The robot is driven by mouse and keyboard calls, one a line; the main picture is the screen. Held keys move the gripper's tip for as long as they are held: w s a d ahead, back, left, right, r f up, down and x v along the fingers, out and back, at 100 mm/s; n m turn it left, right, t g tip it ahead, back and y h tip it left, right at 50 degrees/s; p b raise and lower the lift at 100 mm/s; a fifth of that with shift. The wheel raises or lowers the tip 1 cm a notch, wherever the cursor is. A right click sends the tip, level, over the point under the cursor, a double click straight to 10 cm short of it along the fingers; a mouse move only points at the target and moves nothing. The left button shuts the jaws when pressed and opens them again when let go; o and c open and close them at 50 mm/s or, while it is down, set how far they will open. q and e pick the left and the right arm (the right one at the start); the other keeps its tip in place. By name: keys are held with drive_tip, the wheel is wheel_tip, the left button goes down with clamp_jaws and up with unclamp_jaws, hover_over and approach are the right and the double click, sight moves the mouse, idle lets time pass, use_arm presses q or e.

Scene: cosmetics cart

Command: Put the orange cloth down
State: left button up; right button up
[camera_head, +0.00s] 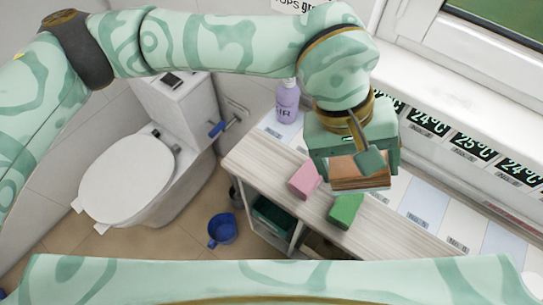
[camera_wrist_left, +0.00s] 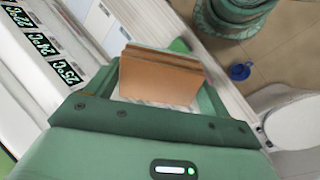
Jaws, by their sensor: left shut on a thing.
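The orange cloth (camera_head: 358,174) is a folded, brown-orange block between the fingers of my left gripper (camera_head: 352,168). The same cloth (camera_wrist_left: 160,80) shows upright between the jaws in the left wrist view, with my left gripper (camera_wrist_left: 160,92) shut on it. In the head view the gripper holds the cloth over the right part of the white wooden cart top (camera_head: 262,158), beyond the pink and green blocks. I cannot tell whether the cloth touches the surface below. My right gripper is not in view.
A pink block (camera_head: 304,181) and a green block (camera_head: 346,211) lie on the cart top. A purple bottle (camera_head: 287,102) stands at its back left. A window sill with temperature labels (camera_head: 470,147) runs along the right. A toilet (camera_head: 125,178) and blue mug (camera_head: 222,231) are left.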

use_arm(q)
drive_tip(key=a+f+n+t+y, duration=0.2)
drive_tip(key=a+f+y, duration=0.1)
drive_tip(key=a+f, duration=0.4)
drive_tip(key=n+y, duration=0.1)
hover_over(271, 161)
drive_tip(key=f, duration=0.9)
drive_tip(key=shift+s+d+f+b, duration=0.15)
drive_tip(key=shift+s+d+b, duration=0.1)
drive_tip(key=shift+s+b, duration=0.05)
drive_tip(key=f, duration=0.4)
drive_tip(key=shift+w+a, duration=0.2)
drive_tip(key=shift+w, duration=0.15)
drive_tip(key=o, duration=0.9)
drive_tip(key=shift+r, duration=0.1)
wheel_tip(271, 161, up, 12)
drive_tip(key=shift+f+p, duration=0.1)
drive_tip(key=shift+p, duration=0.25)
